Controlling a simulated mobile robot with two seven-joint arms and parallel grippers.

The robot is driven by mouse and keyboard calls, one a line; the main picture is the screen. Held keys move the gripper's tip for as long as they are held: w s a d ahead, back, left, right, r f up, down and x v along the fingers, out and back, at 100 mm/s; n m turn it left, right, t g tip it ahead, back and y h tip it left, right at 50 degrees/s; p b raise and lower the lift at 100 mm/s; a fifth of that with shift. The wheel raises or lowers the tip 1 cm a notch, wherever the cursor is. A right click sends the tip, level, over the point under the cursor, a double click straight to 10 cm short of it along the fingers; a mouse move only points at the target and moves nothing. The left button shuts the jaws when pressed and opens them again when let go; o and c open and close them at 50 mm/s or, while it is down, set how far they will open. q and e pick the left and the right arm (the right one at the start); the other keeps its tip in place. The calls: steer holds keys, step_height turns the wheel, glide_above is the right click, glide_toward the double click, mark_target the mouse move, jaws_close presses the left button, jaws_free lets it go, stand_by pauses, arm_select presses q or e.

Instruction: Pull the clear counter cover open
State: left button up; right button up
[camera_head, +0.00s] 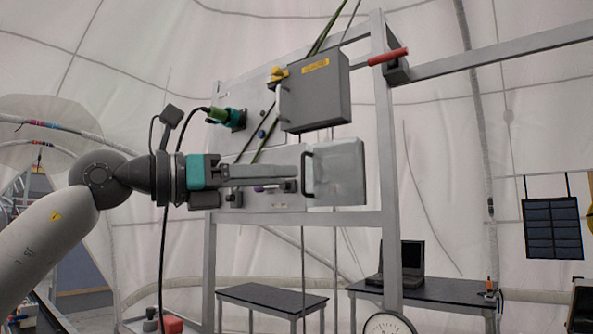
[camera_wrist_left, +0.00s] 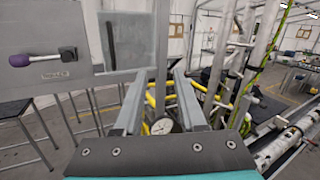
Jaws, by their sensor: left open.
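A pale grey box-like cover (camera_head: 338,172) with a dark bar handle (camera_head: 308,174) is on the right side of the frame's panel. It is likely the counter cover, but I cannot tell whether it is clear. In the left wrist view the cover (camera_wrist_left: 134,42) and its upright handle (camera_wrist_left: 111,46) are at upper left. My left gripper (camera_head: 296,178) appears just left of the handle in the head view. In the wrist view its open fingers (camera_wrist_left: 158,98) have nothing between them, and the handle is outside them, to the left. My right gripper is not in view.
A darker grey box (camera_head: 318,95) with a yellow label is above the cover. A purple-ended lever (camera_wrist_left: 36,60) is on the panel to the left. A red-handled lever (camera_head: 388,56) is on the frame post. A table with a laptop (camera_head: 402,262) stands behind.

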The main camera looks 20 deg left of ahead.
arm_select(q)
steer(key=s+a+r+n+t+y, duration=0.1)
steer(key=s+a+r+t+y, duration=0.2)
steer(key=a, duration=0.5)
steer(key=g+y+p, duration=0.1)
steer(key=p, duration=0.3)
glide_toward(328, 172)
steer(key=w, duration=0.6)
steer(key=shift+s+r, duration=0.15)
steer(key=shift+s, duration=0.1)
jaws_close()
